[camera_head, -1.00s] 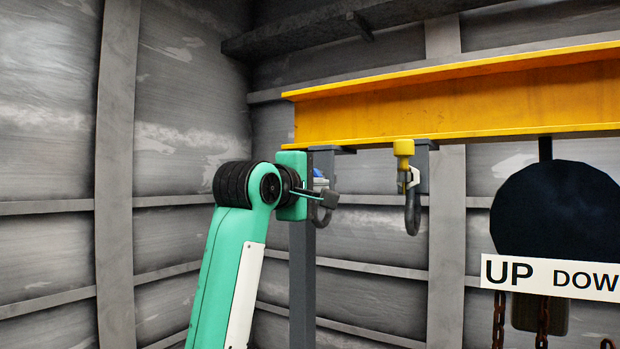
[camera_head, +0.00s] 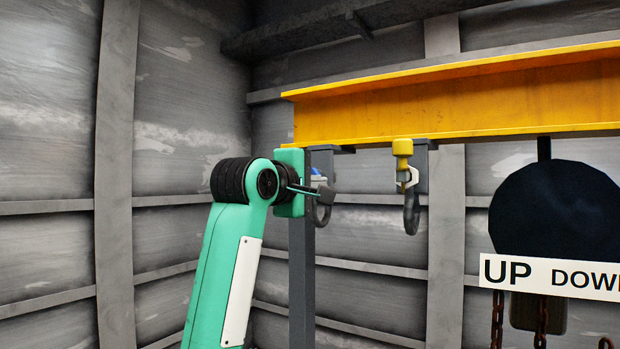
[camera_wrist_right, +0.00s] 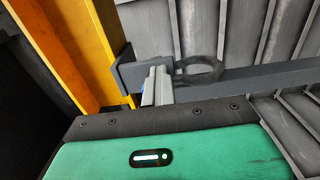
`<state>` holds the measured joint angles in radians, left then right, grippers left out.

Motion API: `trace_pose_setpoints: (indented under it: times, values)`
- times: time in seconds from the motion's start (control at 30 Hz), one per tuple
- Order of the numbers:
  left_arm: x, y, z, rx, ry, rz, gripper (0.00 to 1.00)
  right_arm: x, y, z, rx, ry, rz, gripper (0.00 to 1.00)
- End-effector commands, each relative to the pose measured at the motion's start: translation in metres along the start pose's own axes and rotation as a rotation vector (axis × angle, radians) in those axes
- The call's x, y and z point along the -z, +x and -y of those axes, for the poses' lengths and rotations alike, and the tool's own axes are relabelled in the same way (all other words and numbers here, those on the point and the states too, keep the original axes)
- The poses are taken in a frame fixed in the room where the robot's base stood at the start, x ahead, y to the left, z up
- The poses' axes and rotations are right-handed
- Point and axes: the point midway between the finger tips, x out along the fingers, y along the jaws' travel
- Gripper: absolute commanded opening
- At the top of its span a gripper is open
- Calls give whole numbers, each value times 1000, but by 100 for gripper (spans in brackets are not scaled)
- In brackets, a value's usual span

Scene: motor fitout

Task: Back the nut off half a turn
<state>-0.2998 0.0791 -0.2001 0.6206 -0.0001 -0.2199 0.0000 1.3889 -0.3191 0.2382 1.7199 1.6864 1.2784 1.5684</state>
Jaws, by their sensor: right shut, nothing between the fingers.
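My right gripper (camera_head: 326,194) is beside a dark shackle (camera_head: 320,217) that hangs from a grey bracket under the left end of the yellow beam. My left gripper is not in view.
The yellow beam (camera_head: 460,105) runs above, to the right. A second shackle (camera_head: 411,212), with a yellow-capped part (camera_head: 402,150) above it, hangs farther right. A dark round hoist (camera_head: 555,212), an UP/DOWN sign (camera_head: 550,276) and chains are at right. A grey post stands behind my gripper.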

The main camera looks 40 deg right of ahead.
Motion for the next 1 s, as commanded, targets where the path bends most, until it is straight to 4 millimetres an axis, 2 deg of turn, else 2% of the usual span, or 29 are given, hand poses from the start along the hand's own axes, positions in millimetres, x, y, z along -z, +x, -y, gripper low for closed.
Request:
trace_pose_setpoints:
  times: [1.0]
  values:
    - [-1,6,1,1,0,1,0,2,0,-24,-1,-1,-2,0]
